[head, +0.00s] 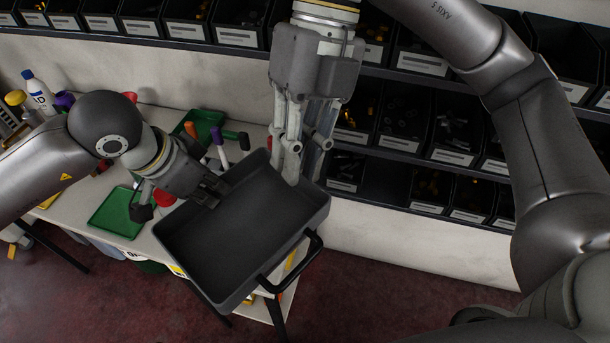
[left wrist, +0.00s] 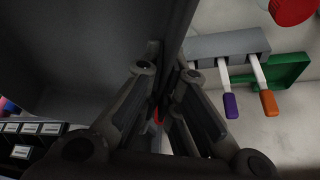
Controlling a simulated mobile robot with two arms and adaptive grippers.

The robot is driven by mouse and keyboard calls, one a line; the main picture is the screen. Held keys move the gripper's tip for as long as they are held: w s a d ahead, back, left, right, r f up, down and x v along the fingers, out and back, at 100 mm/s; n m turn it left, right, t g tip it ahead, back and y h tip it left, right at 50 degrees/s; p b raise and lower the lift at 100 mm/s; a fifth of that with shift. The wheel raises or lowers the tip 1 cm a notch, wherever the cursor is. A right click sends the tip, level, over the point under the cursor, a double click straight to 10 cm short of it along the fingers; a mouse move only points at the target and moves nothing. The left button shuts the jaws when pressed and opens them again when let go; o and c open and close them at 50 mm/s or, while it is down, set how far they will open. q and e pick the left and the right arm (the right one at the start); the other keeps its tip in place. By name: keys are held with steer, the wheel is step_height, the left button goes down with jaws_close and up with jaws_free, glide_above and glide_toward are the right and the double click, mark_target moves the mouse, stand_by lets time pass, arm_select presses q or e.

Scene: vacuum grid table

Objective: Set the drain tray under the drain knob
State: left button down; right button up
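The drain tray (head: 240,235) is a dark grey rectangular open tray with a black handle on its near right side. It is held tilted in the air in front of the white table, and its inside is empty. My left gripper (head: 207,192) is at its left wall; in the left wrist view the tray wall (left wrist: 184,35) runs between the fingers (left wrist: 168,80). My right gripper (head: 303,165) points down at the far right wall of the tray, one finger over the inside; whether it grips the wall is unclear. I cannot make out a drain knob.
The white table (head: 140,245) carries green trays (head: 118,213), bottles (head: 38,92) and tools with purple (head: 216,133) and orange (head: 191,129) handles. Shelves of black part bins (head: 400,130) line the wall behind. Open red floor (head: 380,290) lies at the front right.

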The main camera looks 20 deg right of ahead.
mark_target(282, 247)
steer(key=s+a+f+n, duration=0.1)
steer(key=f+n, duration=0.3)
steer(key=n, duration=0.3)
steer(key=s+a+f+n, duration=0.1)
steer(key=f+n, duration=0.4)
steer(key=n, duration=0.2)
steer(key=s+a+f+n+t, duration=0.1)
steer(key=s+a+f+n, duration=0.1)
steer(key=f+n, duration=0.3)
steer(key=shift+f+n+y, duration=0.1)
steer(key=shift+n+y, duration=0.3)
steer(key=shift+n, duration=1.1)
jaws_close()
arm_select(q)
steer(key=c, duration=1.6)
jaws_free()
steer(key=shift+o, duration=0.2)
steer(key=shift+r, duration=0.1)
